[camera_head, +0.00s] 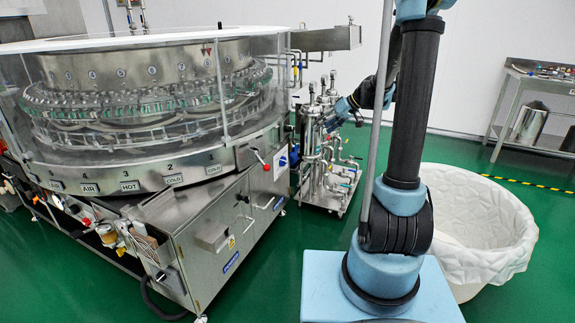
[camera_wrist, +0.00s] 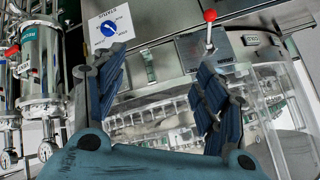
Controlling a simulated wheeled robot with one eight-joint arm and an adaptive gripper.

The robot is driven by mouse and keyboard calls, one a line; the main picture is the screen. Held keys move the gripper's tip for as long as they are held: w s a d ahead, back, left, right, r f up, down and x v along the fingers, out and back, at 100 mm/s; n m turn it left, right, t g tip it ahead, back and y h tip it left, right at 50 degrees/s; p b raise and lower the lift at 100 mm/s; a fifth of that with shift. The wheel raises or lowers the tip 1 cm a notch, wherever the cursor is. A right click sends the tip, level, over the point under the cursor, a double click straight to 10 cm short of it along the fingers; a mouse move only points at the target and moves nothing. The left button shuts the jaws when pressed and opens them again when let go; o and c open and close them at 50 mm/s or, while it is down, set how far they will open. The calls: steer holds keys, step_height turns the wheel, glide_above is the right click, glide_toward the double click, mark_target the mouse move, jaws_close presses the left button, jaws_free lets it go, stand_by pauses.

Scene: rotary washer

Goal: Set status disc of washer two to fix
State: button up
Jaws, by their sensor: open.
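A white square plate with a round blue dial (camera_wrist: 108,28) shows at the upper left of the wrist view. In the head view the blue dial (camera_head: 283,161) is small on the right side of the washer (camera_head: 215,165), beside a red-knobbed lever. My gripper (camera_wrist: 160,65) is open and empty, its dark ribbed fingers apart. The dial sits just beyond the left fingertip and appears apart from it.
The red-knobbed lever (camera_wrist: 210,17) stands beyond my right finger. Steel pipework with gauges (camera_head: 328,150) stands right of the washer. A white lined bin (camera_head: 485,225) is at the right, and a steel table (camera_head: 535,75) behind it. Green floor is open between pipework and bin.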

steer(key=w+a+f+n+t+y, duration=0.1)
steer(key=w+f+n+y, duration=0.1)
steer(key=w+f, duration=0.6)
steer(key=w+a+f+n+y, duration=0.1)
steer(key=w+f+y, duration=0.1)
steer(key=w+f, duration=0.6)
steer(key=n+t+y, duration=0.2)
steer(key=n+y, duration=0.2)
steer(key=y, duration=0.1)
glide_toward(284, 162)
steer(key=w+x, duration=0.2)
steer(key=x, duration=0.7)
steer(key=shift+d+f, duration=0.2)
steer(key=shift+d, duration=0.15)
steer(key=shift+c, duration=0.3)
steer(key=c, duration=0.9)
